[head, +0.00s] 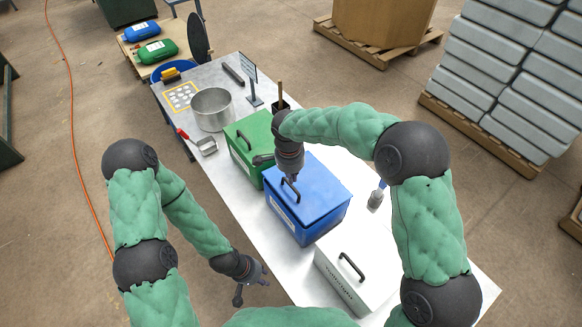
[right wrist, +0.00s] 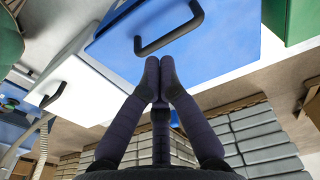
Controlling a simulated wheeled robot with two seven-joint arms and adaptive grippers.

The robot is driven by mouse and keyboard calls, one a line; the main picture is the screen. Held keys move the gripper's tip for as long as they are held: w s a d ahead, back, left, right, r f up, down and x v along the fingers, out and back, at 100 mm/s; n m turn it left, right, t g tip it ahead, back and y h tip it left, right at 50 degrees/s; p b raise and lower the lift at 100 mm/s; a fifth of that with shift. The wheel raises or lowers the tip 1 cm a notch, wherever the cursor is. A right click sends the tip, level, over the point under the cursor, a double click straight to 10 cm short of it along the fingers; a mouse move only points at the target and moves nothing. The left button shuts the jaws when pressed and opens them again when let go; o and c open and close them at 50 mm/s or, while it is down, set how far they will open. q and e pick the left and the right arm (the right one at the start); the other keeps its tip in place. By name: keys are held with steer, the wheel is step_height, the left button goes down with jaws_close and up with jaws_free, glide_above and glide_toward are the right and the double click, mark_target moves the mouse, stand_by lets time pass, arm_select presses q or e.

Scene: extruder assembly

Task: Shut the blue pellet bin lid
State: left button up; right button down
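The blue pellet bin (head: 305,225) stands on the table between a green bin and a white one. Its blue lid (head: 318,188) lies over the top, with no gap or interior visible. A dark bar handle (head: 287,190) is on the lid. My right gripper (head: 292,178) is over the lid by the handle. In the right wrist view, its fingertips (right wrist: 160,70) are together with nothing seen between them, beside the handle (right wrist: 170,38); contact with the lid is unclear. My left gripper (head: 256,284) is empty with fingers spread, near the table's left edge.
The green bin (head: 242,140) and the white bin (head: 345,278) flank the blue bin. A metal pot (head: 213,108), a scoop (head: 205,146) and a small stand (head: 253,92) are farther back. A brush (head: 376,198) lies right of the blue bin.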

mark_target(293, 187)
steer(key=shift+d+f, duration=0.1)
steer(key=shift+f, duration=1.65)
